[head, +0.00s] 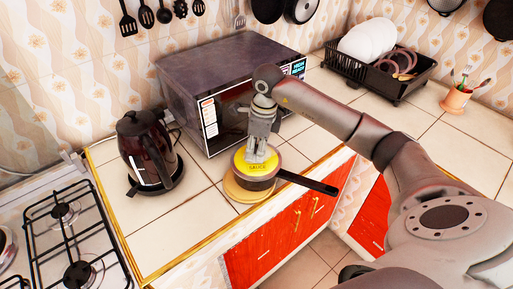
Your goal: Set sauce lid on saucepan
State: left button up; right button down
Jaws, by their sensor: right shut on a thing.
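The yellow sauce lid (245,165), marked "SAUCE", is at the top of the saucepan and looks about level. I cannot tell whether it rests fully on the rim. My right gripper (261,155) points down from above and is shut on the lid at its middle, hiding the lid's grip and centre. My left gripper is not in view.
The round wooden board (236,192) sits under the saucepan. A microwave (224,75) stands close behind my gripper. A dark kettle (146,150) is to the left, with a gas stove (72,235) beyond. A dish rack (385,82) is at the back right. Tiles right of the microwave are clear.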

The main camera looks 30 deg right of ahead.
jog(key=shift+f, duration=0.1)
jog(key=c, duration=0.9)
grip_release()
jog(key=shift+c, duration=0.2)
notch_tip(320, 180, up, 12)
jog(key=s+d, duration=0.1)
